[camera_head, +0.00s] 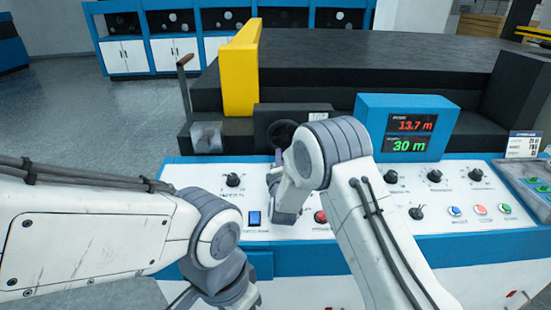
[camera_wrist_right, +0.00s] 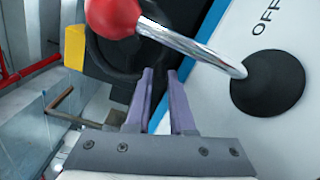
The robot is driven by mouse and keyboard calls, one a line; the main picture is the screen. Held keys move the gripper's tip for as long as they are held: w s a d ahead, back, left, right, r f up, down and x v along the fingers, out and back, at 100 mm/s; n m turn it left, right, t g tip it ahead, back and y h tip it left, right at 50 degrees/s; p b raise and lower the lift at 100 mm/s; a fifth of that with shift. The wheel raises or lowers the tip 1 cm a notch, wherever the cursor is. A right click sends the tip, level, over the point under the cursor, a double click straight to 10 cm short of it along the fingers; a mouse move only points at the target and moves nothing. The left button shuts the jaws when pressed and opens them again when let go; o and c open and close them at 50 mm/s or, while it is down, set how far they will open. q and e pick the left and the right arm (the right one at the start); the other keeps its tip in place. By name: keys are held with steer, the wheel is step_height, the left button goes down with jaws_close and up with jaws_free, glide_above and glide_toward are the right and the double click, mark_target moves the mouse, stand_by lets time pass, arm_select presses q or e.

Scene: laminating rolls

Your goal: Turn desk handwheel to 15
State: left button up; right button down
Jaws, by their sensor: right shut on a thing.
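The black desk handwheel (camera_head: 284,132) sits on a dark housing behind the white control panel. My right gripper (camera_head: 278,156) reaches it from the front, and its wrist hides part of the panel. In the right wrist view the purple-grey fingers (camera_wrist_right: 160,84) are shut on the rim of the dark handwheel (camera_wrist_right: 104,62). The blue display box (camera_head: 374,107) reads 13.7 m in red and 30 m in green. My left arm comes in at lower left; its fingers are not visible.
A lever with a red ball (camera_wrist_right: 112,16) stands close to my right fingers, beside an OFF label. Several knobs and buttons cover the white panel (camera_head: 362,221). A yellow block (camera_head: 241,68) and a crank handle (camera_head: 185,85) stand behind at left.

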steer(key=shift+d+f+n, duration=0.15)
steer(key=shift+d+n, duration=0.25)
steer(key=shift+n, duration=0.4)
steer(key=shift+d+f+n, duration=0.15)
steer(key=shift+d+n, duration=0.2)
steer(key=shift+n, duration=0.45)
steer(key=c, duration=0.8)
jaws_free()
steer(key=shift+r, duration=0.1)
steer(key=s+b, duration=0.2)
steer(key=s, duration=0.8)
steer(key=shift+s, duration=0.3)
